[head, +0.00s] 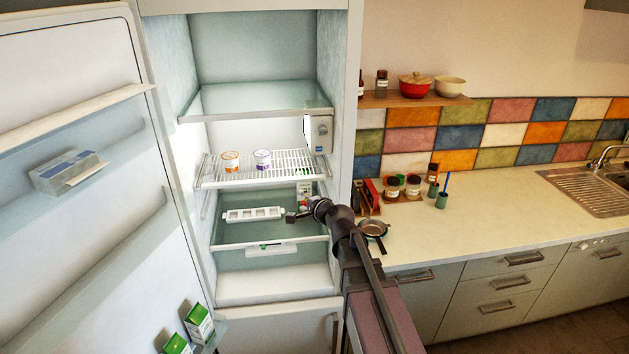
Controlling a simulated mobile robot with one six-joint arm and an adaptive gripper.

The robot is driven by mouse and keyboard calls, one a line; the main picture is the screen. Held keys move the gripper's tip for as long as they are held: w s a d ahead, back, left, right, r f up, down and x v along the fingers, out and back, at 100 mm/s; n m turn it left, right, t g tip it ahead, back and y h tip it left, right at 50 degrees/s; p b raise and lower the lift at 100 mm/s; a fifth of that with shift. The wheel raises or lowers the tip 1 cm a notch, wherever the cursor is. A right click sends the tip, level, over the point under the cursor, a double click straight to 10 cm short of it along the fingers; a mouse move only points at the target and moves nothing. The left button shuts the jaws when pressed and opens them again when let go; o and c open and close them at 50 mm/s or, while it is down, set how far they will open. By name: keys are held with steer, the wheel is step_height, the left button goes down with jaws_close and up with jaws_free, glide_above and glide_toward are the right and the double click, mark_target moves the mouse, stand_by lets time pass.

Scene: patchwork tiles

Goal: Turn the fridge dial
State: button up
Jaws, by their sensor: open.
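The fridge (345,120) stands open, its door swung to the left. A pale control box (320,134) is on the inner right wall, above the wire shelf. A small round grey feature on its front looks like the dial (320,149), but its markings are too small to read. My gripper (288,216) is at the fridge opening, below the wire shelf and well below the box. It points left, appears open and empty, and is apart from the dial. It is small and dark here, so its fingers are hard to make out.
Two small tubs, one orange (231,161) and one purple (263,159), stand on the wire shelf (290,172). A white tray (253,214) lies left of my gripper. A carton (304,192) is close behind it. The glass shelf (260,98) above is empty.

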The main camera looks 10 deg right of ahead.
steer(key=s+f+n+g+b, duration=0.5)
steer(key=s+f, duration=0.3)
steer(key=f, duration=0.4)
steer(key=s+d+f+n+g+h+b, duration=0.3)
steer(key=s+d+f+n+g, duration=0.1)
steer(key=s+f, duration=0.3)
steer(key=s+d+f+n+g+h+b, duration=0.3)
steer(key=s+f, duration=0.4)
steer(key=s, duration=0.3)
steer(key=shift+d+n+g+b, duration=0.4)
steer(key=shift+d+n+g, duration=0.15)
steer(key=shift+n+g, duration=0.05)
steer(key=shift+s+f, duration=0.15)
